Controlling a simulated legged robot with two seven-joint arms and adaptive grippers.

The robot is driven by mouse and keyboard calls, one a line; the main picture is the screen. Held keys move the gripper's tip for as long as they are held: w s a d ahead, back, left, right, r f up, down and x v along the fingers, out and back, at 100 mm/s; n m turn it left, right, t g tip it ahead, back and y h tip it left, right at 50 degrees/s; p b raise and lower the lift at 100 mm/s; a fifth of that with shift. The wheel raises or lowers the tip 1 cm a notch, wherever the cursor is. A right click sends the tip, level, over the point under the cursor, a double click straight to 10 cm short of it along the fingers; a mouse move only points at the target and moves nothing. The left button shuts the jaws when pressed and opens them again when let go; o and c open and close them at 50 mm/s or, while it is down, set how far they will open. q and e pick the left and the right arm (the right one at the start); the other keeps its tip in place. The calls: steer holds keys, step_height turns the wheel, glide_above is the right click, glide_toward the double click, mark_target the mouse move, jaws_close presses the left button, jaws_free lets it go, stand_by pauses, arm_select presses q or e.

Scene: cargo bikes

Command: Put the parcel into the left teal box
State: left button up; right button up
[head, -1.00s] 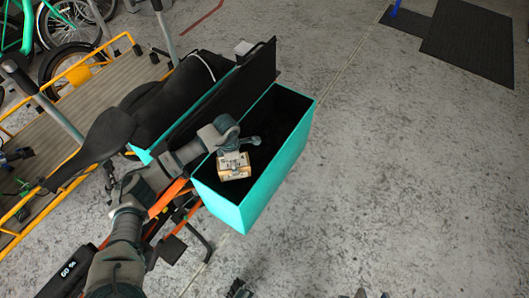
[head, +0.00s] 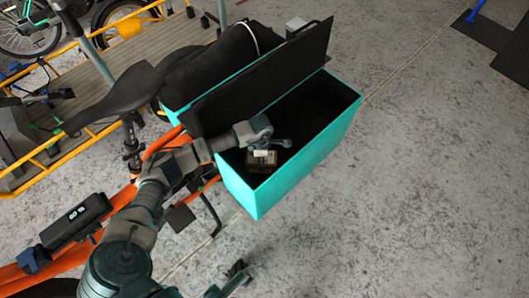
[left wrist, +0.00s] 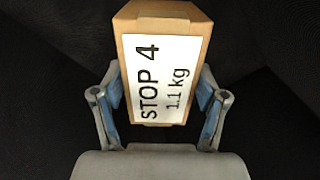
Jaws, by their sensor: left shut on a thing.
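The parcel is a small brown cardboard box (head: 262,166), with a white label reading "STOP 4, 1.1 kg" in the left wrist view (left wrist: 160,75). My left gripper (head: 262,150) is shut on it, with a blue-padded finger on each side in the left wrist view (left wrist: 160,105). A teal box (head: 290,168) with a dark interior stands open on the bike's near side. The parcel is within its opening, near the left end, in shadow. Its underside and any contact with the box floor are hidden.
A raised black lid (head: 265,75) stands along the open box's far side. Another teal box (head: 178,92) is partly hidden behind it. The orange bike frame (head: 165,140) and black saddle (head: 115,95) are to the left. Grey floor is clear to the right.

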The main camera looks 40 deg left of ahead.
arm_select(q)
steer(key=shift+w+d+r, duration=0.1)
steer(key=shift+r, duration=0.05)
steer(key=o, duration=1.8)
steer(key=shift+c, duration=0.2)
steer(key=shift+o, duration=0.3)
